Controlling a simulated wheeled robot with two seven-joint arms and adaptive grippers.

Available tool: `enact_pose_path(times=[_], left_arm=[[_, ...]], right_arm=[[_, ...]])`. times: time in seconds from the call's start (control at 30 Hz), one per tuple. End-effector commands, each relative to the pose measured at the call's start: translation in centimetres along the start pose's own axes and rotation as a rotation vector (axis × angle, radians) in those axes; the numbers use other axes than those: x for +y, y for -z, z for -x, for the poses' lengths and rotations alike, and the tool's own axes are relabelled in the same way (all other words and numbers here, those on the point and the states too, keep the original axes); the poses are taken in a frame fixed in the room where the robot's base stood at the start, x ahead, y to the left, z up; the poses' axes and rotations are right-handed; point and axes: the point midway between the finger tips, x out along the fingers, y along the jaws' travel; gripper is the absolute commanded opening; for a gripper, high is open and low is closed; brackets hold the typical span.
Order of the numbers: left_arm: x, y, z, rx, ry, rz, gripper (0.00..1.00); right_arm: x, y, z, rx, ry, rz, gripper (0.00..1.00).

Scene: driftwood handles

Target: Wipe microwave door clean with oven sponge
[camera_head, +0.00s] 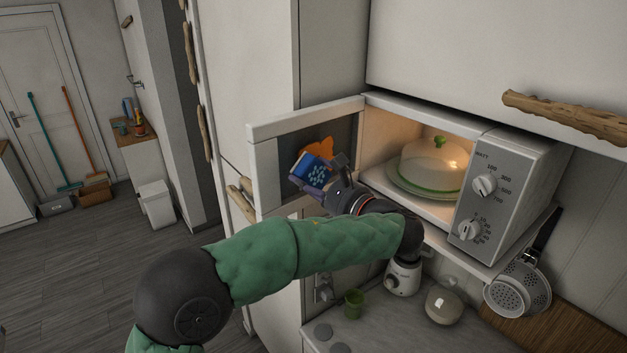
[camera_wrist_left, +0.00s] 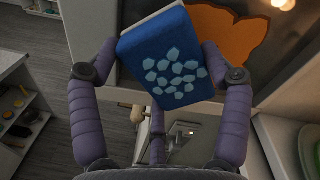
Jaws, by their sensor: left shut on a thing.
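The microwave (camera_head: 510,190) stands on a shelf at the right with its door (camera_head: 262,178) swung open to the left. An orange stain (camera_head: 318,147) shows on the inner face of the door; it also shows in the left wrist view (camera_wrist_left: 232,38). My left gripper (camera_head: 318,178) is shut on a blue sponge (camera_head: 311,170) with light-blue spots and a pale edge. In the left wrist view the sponge (camera_wrist_left: 170,65) sits between the two purple fingers, in front of the stain and partly covering it. I cannot tell whether the sponge touches the door. My right gripper is not in view.
Inside the lit microwave a domed cover (camera_head: 432,165) with a green knob sits on a plate. A colander (camera_head: 520,288) hangs at the right. A blender base (camera_head: 403,277), green cup (camera_head: 354,303) and round jar (camera_head: 443,304) stand on the counter below. Floor at left is open.

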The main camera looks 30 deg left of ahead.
Motion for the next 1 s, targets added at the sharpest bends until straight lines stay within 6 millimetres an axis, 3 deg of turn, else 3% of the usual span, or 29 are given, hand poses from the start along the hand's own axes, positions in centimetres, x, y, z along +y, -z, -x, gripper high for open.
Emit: enact_pose_path(times=[1.0], left_arm=[[0.0, 0.0, -1.7, -0.001, -0.001, 0.000, 0.32]], right_arm=[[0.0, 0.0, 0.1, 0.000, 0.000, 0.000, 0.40]])
